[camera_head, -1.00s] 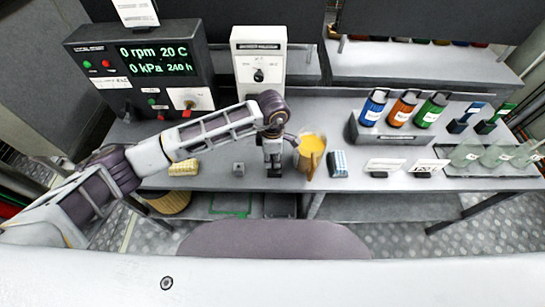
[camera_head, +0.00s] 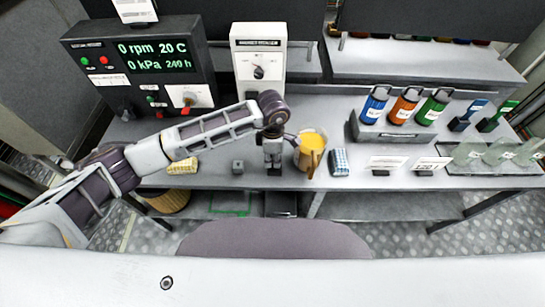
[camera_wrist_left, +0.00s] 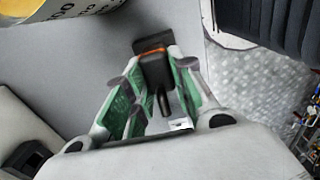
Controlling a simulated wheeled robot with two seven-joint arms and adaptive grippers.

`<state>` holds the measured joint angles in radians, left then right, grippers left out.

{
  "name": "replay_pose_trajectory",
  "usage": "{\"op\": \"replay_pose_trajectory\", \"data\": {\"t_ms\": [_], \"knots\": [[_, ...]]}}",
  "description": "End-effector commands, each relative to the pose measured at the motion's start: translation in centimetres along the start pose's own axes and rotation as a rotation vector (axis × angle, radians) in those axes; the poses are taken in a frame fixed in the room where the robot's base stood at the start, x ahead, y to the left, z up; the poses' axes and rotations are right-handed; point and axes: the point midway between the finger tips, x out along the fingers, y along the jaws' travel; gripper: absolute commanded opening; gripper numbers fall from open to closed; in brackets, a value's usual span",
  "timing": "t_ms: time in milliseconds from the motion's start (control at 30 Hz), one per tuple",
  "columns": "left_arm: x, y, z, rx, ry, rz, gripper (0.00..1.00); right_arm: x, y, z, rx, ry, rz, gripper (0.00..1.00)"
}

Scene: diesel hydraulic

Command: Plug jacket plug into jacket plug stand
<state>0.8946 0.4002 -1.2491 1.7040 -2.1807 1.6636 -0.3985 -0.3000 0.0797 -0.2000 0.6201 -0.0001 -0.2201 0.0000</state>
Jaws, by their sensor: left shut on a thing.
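My left gripper (camera_head: 274,171) points down at the bench's front edge, just left of a yellow-filled jug. In the left wrist view my left gripper (camera_wrist_left: 160,85) has its green-padded fingers shut on a black plug with an orange ring (camera_wrist_left: 156,70), which I take as the jacket plug. A small grey block (camera_head: 237,167) stands on the bench left of the gripper, apart from it; it may be the jacket plug stand. A block with a dark square opening (camera_wrist_left: 27,158) shows at the lower left of the wrist view. My right gripper is not in view.
The jug (camera_head: 311,152) stands close to the right of my gripper, with a blue-white checked block (camera_head: 339,163) beyond it. A yellow block (camera_head: 183,166) lies left. A display console (camera_head: 140,75) and white switch box (camera_head: 258,65) stand behind. Bottles (camera_head: 404,107) stand at right.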

Motion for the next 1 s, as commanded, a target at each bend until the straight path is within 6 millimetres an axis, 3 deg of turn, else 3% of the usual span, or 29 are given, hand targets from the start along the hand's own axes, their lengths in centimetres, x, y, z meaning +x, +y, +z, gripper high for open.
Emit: {"op": "replay_pose_trajectory", "data": {"t_ms": [167,200,367,767,1000], "knots": [[0.0,0.0,0.0,0.000,0.000,0.000,0.00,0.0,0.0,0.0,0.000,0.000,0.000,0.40],[0.0,0.0,0.0,0.000,0.000,0.000,0.28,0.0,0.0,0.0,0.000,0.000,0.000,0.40],[-0.1,0.0,0.0,0.000,0.000,0.000,0.49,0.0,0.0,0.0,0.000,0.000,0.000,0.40],[-0.2,0.0,0.0,0.000,0.000,0.000,0.49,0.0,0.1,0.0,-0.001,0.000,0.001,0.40],[-1.7,0.1,0.0,0.001,0.000,0.003,0.49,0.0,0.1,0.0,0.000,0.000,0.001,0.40]]}}
